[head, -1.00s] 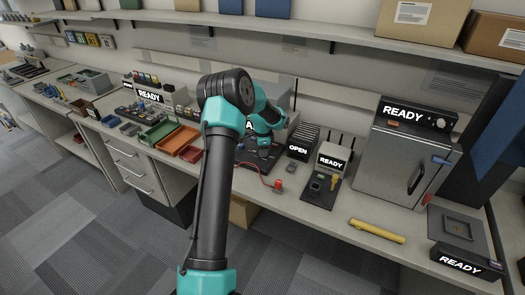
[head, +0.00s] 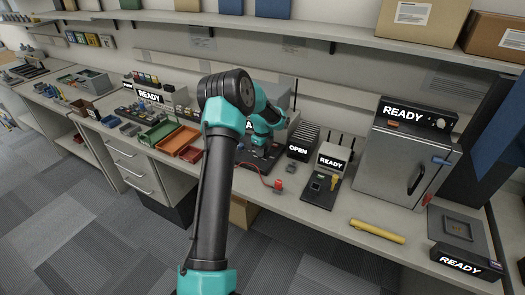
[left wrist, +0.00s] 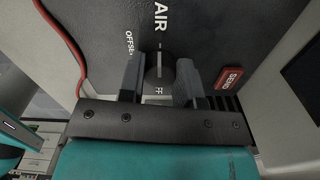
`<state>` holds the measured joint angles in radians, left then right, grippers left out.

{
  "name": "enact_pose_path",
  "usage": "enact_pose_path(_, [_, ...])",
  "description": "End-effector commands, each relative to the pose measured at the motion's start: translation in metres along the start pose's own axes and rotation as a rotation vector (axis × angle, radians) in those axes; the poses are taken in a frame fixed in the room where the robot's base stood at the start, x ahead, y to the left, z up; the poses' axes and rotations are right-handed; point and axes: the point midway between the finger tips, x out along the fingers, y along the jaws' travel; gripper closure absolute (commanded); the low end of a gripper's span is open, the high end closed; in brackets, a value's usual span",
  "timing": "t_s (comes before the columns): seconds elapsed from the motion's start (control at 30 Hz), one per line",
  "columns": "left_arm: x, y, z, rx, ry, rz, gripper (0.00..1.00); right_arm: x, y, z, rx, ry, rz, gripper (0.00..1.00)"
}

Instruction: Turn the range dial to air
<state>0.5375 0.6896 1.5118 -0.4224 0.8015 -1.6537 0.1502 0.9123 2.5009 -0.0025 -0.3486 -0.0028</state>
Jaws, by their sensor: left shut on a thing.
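The range dial (left wrist: 158,72) is a dark round knob on a dark panel (left wrist: 105,25), seen in the left wrist view. White lettering on the panel reads AIR above the dial and OFFSET to its upper left. A white mark lies on the line between the dial and AIR; I cannot tell for sure whether it is the dial's pointer. My left gripper (left wrist: 158,80) is shut on the dial, one finger on each side. In the head view the left gripper (head: 261,150) is low over the dark panel (head: 247,158), and my arm hides the dial. The right gripper is not in view.
A red SEND button (left wrist: 229,78) is right of the dial, and a red cable (left wrist: 66,40) runs at left. On the bench are orange trays (head: 190,153), a READY device (head: 333,160), a grey cabinet (head: 408,165) and a yellow tube (head: 377,231). A shelf hangs above.

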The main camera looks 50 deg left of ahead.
Motion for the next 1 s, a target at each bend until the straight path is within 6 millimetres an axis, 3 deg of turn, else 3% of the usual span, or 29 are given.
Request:
enact_pose_path(0.57, [0.0001, 0.0001, 0.0001, 0.05, 0.0, 0.001, 0.92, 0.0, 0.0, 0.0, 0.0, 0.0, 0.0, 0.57])
enact_pose_path(0.6, [0.0001, 0.0001, 0.0001, 0.05, 0.0, 0.001, 0.67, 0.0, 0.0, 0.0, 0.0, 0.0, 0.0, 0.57])
enact_pose_path(0.83, [0.0, 0.0, 0.0, 0.049, 0.0, 0.0, 0.45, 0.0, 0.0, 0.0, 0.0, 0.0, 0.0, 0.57])
enact_pose_path(1.0, [0.0, -0.0001, 0.0, 0.049, 0.0, 0.0, 0.43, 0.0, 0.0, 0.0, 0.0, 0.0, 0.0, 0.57])
